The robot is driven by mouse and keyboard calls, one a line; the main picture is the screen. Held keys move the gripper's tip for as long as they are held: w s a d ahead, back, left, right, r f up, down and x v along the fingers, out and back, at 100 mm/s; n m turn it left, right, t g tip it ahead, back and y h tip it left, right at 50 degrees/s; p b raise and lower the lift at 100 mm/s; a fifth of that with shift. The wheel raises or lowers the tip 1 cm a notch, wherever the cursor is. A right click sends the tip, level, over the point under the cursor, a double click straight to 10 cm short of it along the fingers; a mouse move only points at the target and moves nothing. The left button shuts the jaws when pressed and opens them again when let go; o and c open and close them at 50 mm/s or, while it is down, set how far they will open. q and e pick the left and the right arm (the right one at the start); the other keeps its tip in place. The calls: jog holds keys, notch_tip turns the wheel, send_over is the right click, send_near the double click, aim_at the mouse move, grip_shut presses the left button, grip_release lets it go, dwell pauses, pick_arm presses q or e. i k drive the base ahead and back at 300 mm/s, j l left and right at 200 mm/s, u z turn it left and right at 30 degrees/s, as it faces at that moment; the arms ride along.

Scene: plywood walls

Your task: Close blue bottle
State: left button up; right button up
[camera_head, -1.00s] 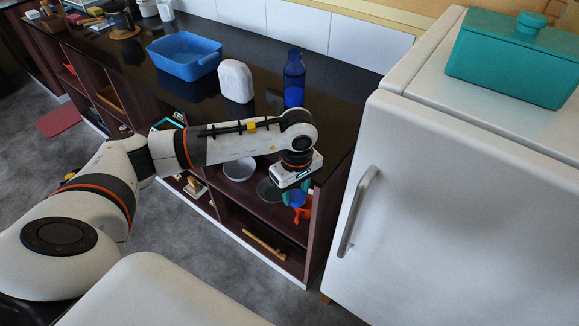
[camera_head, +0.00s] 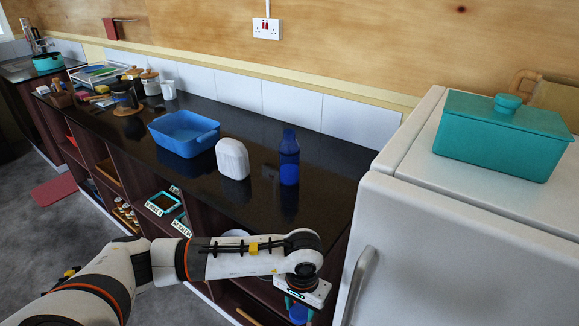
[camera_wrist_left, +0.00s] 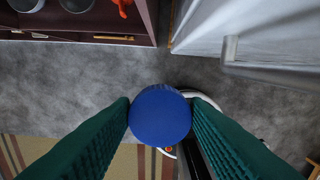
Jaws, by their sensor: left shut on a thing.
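The blue bottle (camera_head: 289,158) stands upright on the dark counter, right of a white container; its top looks narrow, and I cannot tell from here whether a cap is on it. My left gripper (camera_head: 299,308) is below the counter edge, in front of the shelves and beside the fridge. In the left wrist view, its green fingers (camera_wrist_left: 160,118) are shut on a round blue cap (camera_wrist_left: 160,115), held over the floor. The cap also shows at the bottom of the head view (camera_head: 299,314). My right gripper is not in view.
A blue basin (camera_head: 184,133) and the white container (camera_head: 233,158) stand left of the bottle on the counter. The white fridge (camera_head: 450,250) with a teal box (camera_head: 503,136) on top stands close on the right. Open shelves lie under the counter.

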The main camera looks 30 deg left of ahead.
aim_at(288, 150)
jog(key=j+z, duration=0.1)
jog(key=j, duration=0.35)
jog(key=k+j+z, duration=0.1)
jog(key=j, duration=0.35)
jog(key=k+j+z, duration=0.1)
jog(key=j, duration=0.35)
jog(key=k+j+z, duration=0.15)
jog(key=j, duration=0.3)
jog(key=j+z, duration=0.1)
jog(key=j, duration=0.3)
jog(key=k+j+z, duration=0.1)
jog(key=j, duration=0.3)
jog(key=k+j+z, duration=0.1)
jog(key=k+j, duration=0.15)
jog(key=j, duration=0.15)
